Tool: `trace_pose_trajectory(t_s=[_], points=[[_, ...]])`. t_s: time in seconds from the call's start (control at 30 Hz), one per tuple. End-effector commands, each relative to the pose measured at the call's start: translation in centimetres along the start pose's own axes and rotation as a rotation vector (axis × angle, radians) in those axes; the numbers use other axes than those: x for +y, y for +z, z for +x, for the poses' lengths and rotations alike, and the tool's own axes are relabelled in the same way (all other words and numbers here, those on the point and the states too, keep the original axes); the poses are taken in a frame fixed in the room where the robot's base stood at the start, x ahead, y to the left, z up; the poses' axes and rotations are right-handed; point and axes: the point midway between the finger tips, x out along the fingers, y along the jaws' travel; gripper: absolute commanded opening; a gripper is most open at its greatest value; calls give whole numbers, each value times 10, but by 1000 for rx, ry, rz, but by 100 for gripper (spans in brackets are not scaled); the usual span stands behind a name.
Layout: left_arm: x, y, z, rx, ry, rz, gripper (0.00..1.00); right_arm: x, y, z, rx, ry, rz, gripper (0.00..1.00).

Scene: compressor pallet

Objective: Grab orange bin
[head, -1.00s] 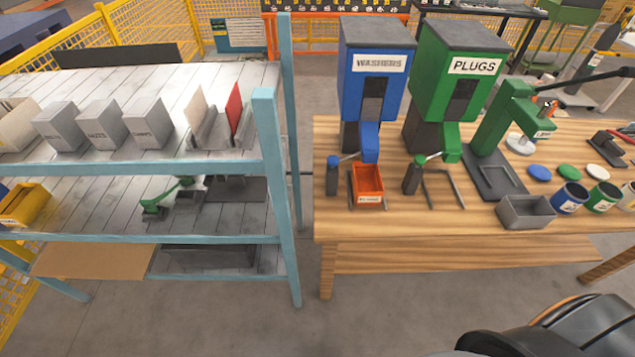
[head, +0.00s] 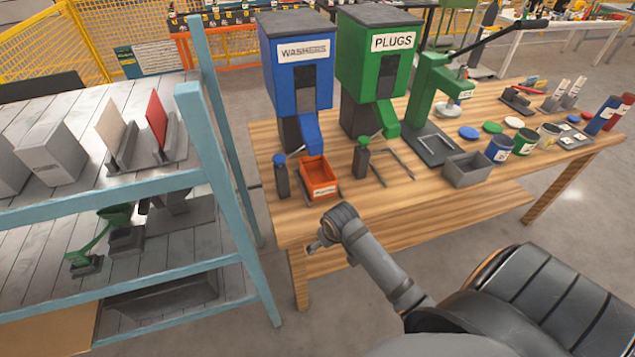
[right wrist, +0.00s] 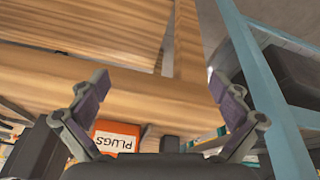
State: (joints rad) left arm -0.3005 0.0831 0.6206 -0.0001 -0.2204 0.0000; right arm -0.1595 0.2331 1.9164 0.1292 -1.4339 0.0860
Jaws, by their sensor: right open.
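The small orange bin (head: 319,178) sits on the wooden workbench below the spout of the blue WASHERS dispenser (head: 300,75). The white label on its front is too small to read. My right gripper (head: 318,243) is in front of the bench's front edge, below and apart from the bin. In the right wrist view it is open (right wrist: 157,86), with nothing between its fingers. That view also shows an orange thing with a white PLUGS label (right wrist: 117,140), partly hidden by the gripper; I cannot tell whether it is the same bin. My left gripper is not in view.
The green PLUGS dispenser (head: 372,75) and a green press (head: 435,100) stand to the right. A grey bin (head: 468,172) and several cups are further right on the bench (head: 400,215). A blue-framed shelf rack (head: 215,170) stands close to the bench's left side.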

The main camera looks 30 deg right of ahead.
Motion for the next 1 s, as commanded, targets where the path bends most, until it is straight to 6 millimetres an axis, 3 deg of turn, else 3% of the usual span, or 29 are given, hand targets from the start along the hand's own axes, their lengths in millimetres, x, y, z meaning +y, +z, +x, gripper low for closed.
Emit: trace_pose_trajectory(t_s=[0.27,0.53,0.77,1.0], points=[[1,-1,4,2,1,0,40,36,-84,-16,28,11,83,100],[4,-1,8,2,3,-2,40,82,-168,-59,60,9,201,100],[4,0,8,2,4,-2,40,91,-182,-68,61,3,231,100],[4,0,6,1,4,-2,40,91,-184,-30,59,3,230,100]])
